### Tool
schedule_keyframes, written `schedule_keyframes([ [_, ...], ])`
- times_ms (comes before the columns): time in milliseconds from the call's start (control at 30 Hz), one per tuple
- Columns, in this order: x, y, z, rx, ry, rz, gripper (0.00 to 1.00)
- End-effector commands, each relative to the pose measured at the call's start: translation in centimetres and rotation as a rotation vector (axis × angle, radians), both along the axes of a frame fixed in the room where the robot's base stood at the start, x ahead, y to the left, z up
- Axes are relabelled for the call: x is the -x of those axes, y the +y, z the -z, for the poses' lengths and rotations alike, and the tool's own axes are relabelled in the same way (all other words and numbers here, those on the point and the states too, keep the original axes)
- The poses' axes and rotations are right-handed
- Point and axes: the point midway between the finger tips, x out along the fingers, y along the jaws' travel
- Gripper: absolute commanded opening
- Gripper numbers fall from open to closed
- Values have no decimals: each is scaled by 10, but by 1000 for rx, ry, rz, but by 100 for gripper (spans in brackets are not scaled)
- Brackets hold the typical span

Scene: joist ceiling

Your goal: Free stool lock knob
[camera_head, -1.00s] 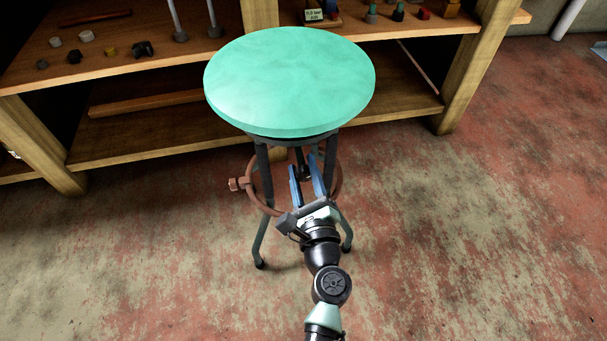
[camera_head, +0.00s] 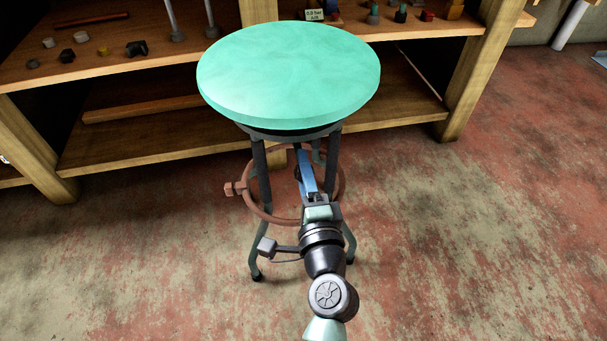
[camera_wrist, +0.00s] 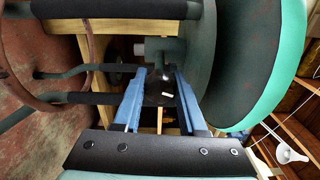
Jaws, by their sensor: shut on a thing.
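The stool (camera_head: 290,75) has a round mint-green seat, dark legs and a rusty-brown foot ring (camera_head: 265,212). My gripper (camera_head: 303,160) reaches in between the legs under the seat. In the wrist view its two blue fingers (camera_wrist: 160,85) are shut on a dark knob (camera_wrist: 158,100) with a small pale mark, below the seat's underside. The seat's green edge (camera_wrist: 288,60) shows at the right there, as that view is turned on its side. In the head view the fingers line up nearly edge-on, and the knob is mostly hidden behind them.
A wooden shelf unit (camera_head: 400,125) with small parts stands close behind the stool. A brown clamp-like piece (camera_head: 235,188) sticks out from the foot ring at the left. Stool legs stand close on both sides of my gripper. The floor (camera_head: 480,250) at the right is clear.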

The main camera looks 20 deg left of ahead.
Motion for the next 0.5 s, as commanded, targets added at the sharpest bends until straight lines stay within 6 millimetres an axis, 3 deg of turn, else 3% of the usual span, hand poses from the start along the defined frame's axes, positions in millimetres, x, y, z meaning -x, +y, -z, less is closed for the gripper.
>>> schedule_keyframes([
  [500, 0, 0, 1, 169, -106, -1, 0],
])
